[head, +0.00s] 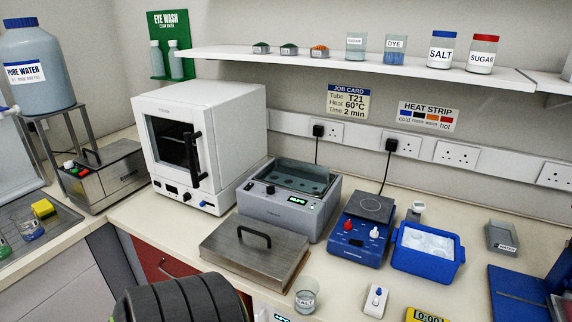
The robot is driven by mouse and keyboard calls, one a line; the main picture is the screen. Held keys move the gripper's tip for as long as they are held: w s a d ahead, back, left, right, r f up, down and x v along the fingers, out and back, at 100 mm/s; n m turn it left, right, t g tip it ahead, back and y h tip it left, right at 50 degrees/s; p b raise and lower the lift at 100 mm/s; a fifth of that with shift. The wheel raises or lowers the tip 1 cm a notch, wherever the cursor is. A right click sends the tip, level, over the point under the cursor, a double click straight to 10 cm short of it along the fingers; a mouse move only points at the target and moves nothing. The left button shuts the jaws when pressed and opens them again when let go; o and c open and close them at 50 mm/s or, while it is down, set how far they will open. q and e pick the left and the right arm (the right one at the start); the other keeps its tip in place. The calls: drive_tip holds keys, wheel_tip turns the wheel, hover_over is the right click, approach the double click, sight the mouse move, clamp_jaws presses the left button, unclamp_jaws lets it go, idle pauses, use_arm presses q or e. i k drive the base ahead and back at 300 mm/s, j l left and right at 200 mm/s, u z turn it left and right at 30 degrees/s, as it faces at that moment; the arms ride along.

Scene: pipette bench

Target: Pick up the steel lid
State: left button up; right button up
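The steel lid (235,262) is a flat, square metal cover with a black loop handle (254,237) on top. It lies on the bench in front of the grey water bath (285,215). The bath is uncovered, and a teal surface with dark round spots shows inside it. Neither of my grippers is in view.
A white oven (225,115) stands behind and left of the lid. A blue hotplate (360,238) and a blue ice tub (428,263) stand to the right. A SALT beaker (306,298) is near the lid's right front. Another steel box (112,185) stands far left.

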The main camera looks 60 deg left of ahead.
sight(268, 255)
drive_tip(key=u, duration=2.2)
drive_tip(key=k+l+z, duration=0.2)
drive_tip(key=l, duration=0.25)
drive_tip(key=i, duration=0.1)
